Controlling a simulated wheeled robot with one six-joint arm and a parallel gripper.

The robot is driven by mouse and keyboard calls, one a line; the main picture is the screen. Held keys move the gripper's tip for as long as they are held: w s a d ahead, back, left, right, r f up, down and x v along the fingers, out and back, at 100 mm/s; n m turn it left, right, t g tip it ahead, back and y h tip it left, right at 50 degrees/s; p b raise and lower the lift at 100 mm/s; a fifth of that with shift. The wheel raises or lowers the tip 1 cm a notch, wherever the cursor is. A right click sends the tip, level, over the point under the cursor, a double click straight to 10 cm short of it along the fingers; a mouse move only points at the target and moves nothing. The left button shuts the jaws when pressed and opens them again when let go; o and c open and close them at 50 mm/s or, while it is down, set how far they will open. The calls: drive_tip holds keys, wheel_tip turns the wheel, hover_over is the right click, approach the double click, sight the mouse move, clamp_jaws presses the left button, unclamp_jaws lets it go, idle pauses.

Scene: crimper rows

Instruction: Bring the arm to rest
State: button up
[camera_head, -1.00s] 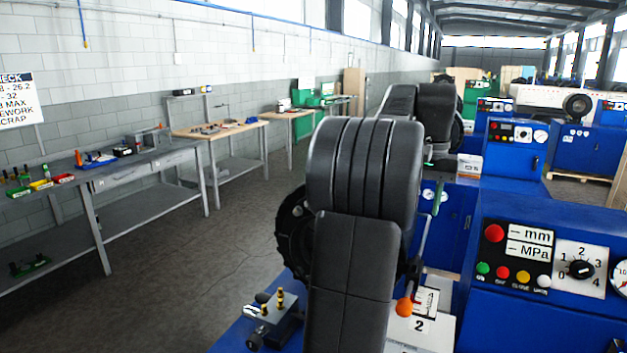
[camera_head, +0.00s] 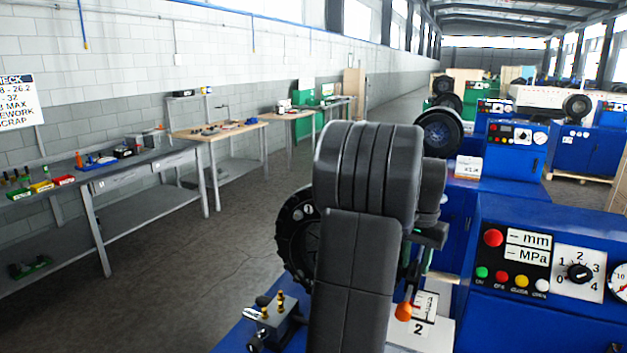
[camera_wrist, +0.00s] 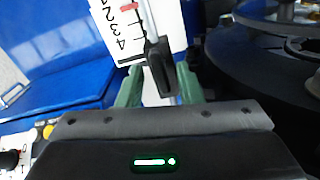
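My gripper (camera_wrist: 158,88) shows two green fingers standing apart in the wrist view, so it is open. A grey rod with a black end (camera_wrist: 160,66) shows between and beyond the fingers; I cannot tell whether they touch it. A white plate with a number scale (camera_wrist: 125,30) lies behind the rod. In the head view my dark arm rises in the middle and hides much of the nearest blue machine (camera_head: 530,225). My gripper is partly hidden behind the arm, just above the lever with the orange knob (camera_head: 403,312).
The machine's panel (camera_head: 515,262) has buttons and a dial at the right. A black toothed wheel (camera_head: 297,236) and a small brass-topped fixture (camera_head: 275,318) are close to my arm. Workbenches (camera_head: 130,175) line the left wall, with open floor (camera_head: 190,270) between.

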drive_tip(key=m, duration=0.4)
drive_tip(key=shift+m, duration=0.4)
drive_tip(key=shift+m+b, duration=0.35)
drive_tip(key=shift+m, duration=1.15)
